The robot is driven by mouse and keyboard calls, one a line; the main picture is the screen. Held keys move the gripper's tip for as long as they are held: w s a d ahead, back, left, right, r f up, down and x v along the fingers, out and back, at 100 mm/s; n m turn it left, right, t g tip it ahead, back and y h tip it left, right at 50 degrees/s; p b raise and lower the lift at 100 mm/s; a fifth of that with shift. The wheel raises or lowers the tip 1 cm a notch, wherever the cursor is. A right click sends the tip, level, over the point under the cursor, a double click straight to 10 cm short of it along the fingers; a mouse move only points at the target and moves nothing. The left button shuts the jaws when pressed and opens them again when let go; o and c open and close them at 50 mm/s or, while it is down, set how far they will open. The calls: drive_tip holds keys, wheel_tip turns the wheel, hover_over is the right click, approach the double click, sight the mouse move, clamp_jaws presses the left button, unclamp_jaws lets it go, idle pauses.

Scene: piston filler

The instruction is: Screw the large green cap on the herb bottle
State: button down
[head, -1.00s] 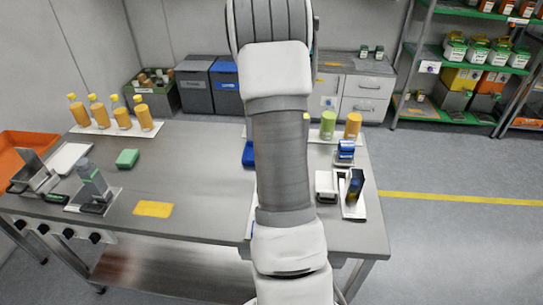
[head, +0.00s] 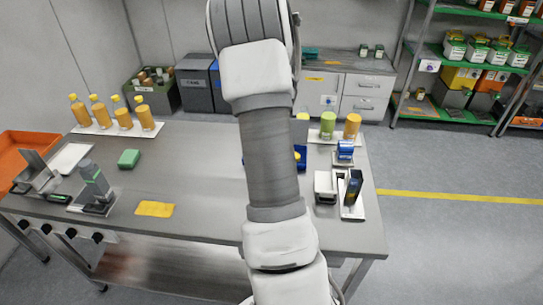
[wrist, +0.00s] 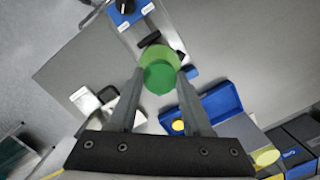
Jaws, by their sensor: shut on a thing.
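My gripper (wrist: 160,78) is shut on the large green cap (wrist: 161,77), which shows as a round green disc between the fingertips in the wrist view. A paler green part shows just beyond the disc; I cannot tell whether it is the cap's side or something behind it. In the head view a green-filled bottle (head: 328,125), likely the herb bottle, stands at the back right of the table beside an orange-filled bottle (head: 352,126). My arm hides my gripper and the cap in the head view.
A blue tray (wrist: 220,104) holds a yellow cap (wrist: 178,126). A blue device (head: 345,151), a white block (head: 325,186) and a dark upright device (head: 353,187) stand at the right. Several orange bottles (head: 123,118) stand at the back left. The table's middle left (head: 205,170) is clear.

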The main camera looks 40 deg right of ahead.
drive_tip(key=shift+m, duration=0.3)
drive_tip(key=shift+c, duration=1.3)
unclamp_jaws()
drive_tip(key=n+b, duration=0.1)
drive_tip(key=n, duration=0.2)
drive_tip(key=shift+f, duration=0.1)
drive_tip(key=n+b, duration=0.1)
drive_tip(key=n, duration=0.3)
drive_tip(key=shift+n+g, duration=0.4)
drive_tip(key=n, duration=0.3)
drive_tip(key=n+h, duration=0.1)
drive_tip(key=n, duration=0.3)
drive_tip(key=shift+g+b, duration=0.3)
